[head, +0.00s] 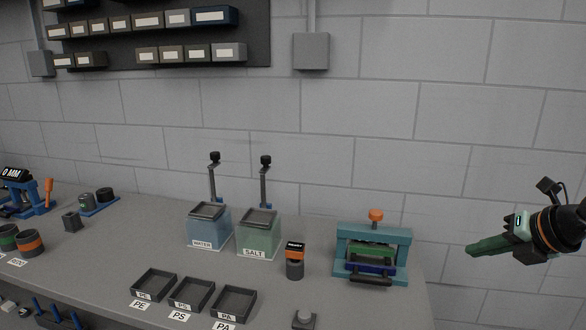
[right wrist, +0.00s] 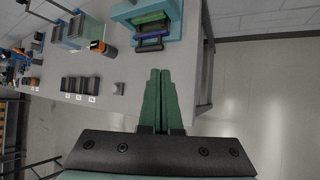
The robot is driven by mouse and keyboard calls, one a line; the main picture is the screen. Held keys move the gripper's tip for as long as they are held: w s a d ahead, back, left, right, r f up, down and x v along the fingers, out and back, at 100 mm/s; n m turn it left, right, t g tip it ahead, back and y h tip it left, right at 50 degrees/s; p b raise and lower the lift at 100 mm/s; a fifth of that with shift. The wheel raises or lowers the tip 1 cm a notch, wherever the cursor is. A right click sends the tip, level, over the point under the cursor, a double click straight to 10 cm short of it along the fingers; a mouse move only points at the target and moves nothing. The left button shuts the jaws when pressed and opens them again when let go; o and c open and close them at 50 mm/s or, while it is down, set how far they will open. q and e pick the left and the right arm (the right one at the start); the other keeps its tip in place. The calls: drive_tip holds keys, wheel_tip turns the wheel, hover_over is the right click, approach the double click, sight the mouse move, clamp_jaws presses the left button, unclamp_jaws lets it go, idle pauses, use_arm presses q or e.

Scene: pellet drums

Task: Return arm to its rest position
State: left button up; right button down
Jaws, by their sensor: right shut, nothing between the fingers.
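My right gripper (head: 474,248) is at the right of the head view, with its arm coming in from the right edge. Its green fingers lie together with nothing between them. It is in the air to the right of the bench's right end, apart from the teal press (head: 400,250). In the right wrist view the shut fingers (right wrist: 161,75) point toward the bench edge and the press (right wrist: 150,22). My left gripper is in neither view.
The grey bench (head: 340,300) holds a WATER tank (head: 208,229), a SALT tank (head: 257,238), several black trays (head: 191,294) and an orange-topped cylinder (head: 295,262). A block wall (head: 450,130) stands behind. Open floor (right wrist: 265,85) lies right of the bench.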

drive_tip(key=s+a+f+m+y, duration=0.1)
drive_tip(key=s+a+f+y, duration=0.2)
drive_tip(key=a, duration=0.4)
drive_tip(key=s+a+f+m+y, duration=0.1)
drive_tip(key=a+f+y, duration=0.2)
drive_tip(key=a+y, duration=0.3)
drive_tip(key=s+a+f+m+y, duration=0.1)
drive_tip(key=s+a+f+y, duration=0.15)
drive_tip(key=a, duration=0.55)
drive_tip(key=s+d+f+m+t+h, duration=0.2)
drive_tip(key=f+m+h, duration=0.2)
drive_tip(key=f+m, duration=0.25)
drive_tip(key=s+d+f+m+t+h, duration=0.1)
drive_tip(key=f+m+t+h, duration=0.2)
drive_tip(key=f+m, duration=0.35)
drive_tip(key=s+d+f+m+t+h, duration=0.2)
drive_tip(key=f+m+h, duration=0.2)
drive_tip(key=f+m, duration=0.3)
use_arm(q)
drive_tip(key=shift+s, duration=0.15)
use_arm(e)
drive_tip(key=s+a+f+m+g+h, duration=0.1)
drive_tip(key=s+f+m+g, duration=0.5)
drive_tip(key=s+f, duration=0.7)
drive_tip(key=shift+s+a+f+h, duration=0.15)
drive_tip(key=shift+s+a+h, duration=0.2)
drive_tip(key=shift+s, duration=0.6)
